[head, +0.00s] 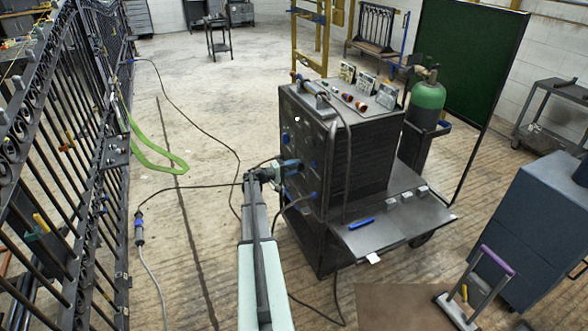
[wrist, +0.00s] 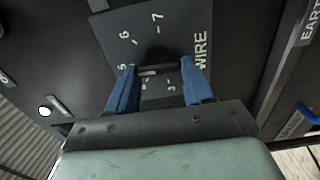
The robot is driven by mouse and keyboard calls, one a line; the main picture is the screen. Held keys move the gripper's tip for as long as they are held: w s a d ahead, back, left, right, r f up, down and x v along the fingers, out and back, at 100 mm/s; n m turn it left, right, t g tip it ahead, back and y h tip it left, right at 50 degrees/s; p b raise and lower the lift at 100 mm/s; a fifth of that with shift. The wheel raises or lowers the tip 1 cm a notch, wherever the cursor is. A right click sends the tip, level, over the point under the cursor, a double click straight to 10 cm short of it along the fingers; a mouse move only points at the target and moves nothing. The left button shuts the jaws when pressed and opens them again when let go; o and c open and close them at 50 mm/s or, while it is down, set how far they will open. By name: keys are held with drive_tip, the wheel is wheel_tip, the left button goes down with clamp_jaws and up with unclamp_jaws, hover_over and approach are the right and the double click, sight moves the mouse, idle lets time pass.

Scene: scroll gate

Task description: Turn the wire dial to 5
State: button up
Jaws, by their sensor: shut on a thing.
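The wire dial (wrist: 156,56) is a dark knob on a grey plate (wrist: 108,28) marked WIRE, with white numerals around it. The numerals 5, 6 and 7 run up the left side to the top of the plate in the wrist view; lower marks are partly hidden. My gripper (wrist: 158,84) has its two blue fingers on either side of the knob and is shut on it. A short pale mark shows between the fingers, but I cannot tell which numeral the dial points to. In the head view my gripper (head: 287,168) is against the welder's front panel (head: 302,142), hiding the dial.
The welder cabinet (head: 362,150) has cables at its front and a tray (head: 385,226) with a blue marker (head: 361,223) at its side. A green gas cylinder (head: 427,96) stands behind it.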

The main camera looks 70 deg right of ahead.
idle(0.4)
drive_tip(key=o, duration=1)
drive_tip(key=shift+o, duration=0.2)
drive_tip(key=v, duration=1.4)
drive_tip(key=shift+d+n, duration=0.1)
drive_tip(key=shift+n, duration=0.3)
